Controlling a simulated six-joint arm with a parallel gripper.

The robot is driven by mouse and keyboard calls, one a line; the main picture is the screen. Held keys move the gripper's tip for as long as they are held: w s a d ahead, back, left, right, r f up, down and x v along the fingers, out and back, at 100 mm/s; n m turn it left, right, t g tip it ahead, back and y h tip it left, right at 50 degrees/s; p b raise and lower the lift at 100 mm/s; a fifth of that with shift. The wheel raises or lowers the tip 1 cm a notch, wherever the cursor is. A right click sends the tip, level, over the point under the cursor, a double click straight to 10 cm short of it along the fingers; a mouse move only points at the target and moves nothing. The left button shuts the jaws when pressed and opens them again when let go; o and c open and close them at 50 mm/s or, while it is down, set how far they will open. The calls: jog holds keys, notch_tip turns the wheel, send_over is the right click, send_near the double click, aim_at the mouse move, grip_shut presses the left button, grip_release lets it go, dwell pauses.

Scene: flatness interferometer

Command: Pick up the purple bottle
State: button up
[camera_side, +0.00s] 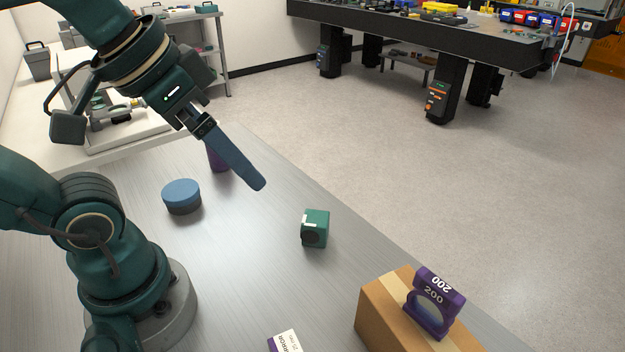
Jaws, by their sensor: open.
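A purple object, which looks like the purple bottle (216,160), stands on the grey metal table (240,290) near its far end. Its upper part is hidden behind my gripper, so its full shape does not show. My gripper (257,183) is open and above the table, pointing down and to the right. Its long blue fingers overlap in this view and pass in front of the purple object. I cannot tell the distance between them. Nothing shows in the gripper.
A blue-topped round puck (181,194) and a green cube (315,228) sit on the table. A cardboard box (385,307) at front right carries a purple "200" lens holder (434,304). A purple-and-white mirror box (285,342) lies at the front edge of view.

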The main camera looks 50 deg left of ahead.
jog(key=w+a+f+m+y, duration=0.1)
jog(key=w+a+m+y, duration=0.15)
jog(key=a, duration=0.45)
jog(key=m+g+y, duration=0.2)
jog(key=m+y, duration=0.8)
jog(key=m, duration=0.9)
send_over(222, 170)
jog(key=f, duration=1.5)
jog(key=shift+w+a+f, duration=0.1)
jog(key=shift+a+f, duration=0.1)
jog(key=shift+a, duration=0.1)
jog(key=shift+a+f, duration=0.1)
jog(key=shift+f, duration=0.05)
jog(key=shift+x, duration=2.5)
jog(key=shift+y, duration=0.25)
grip_shut()
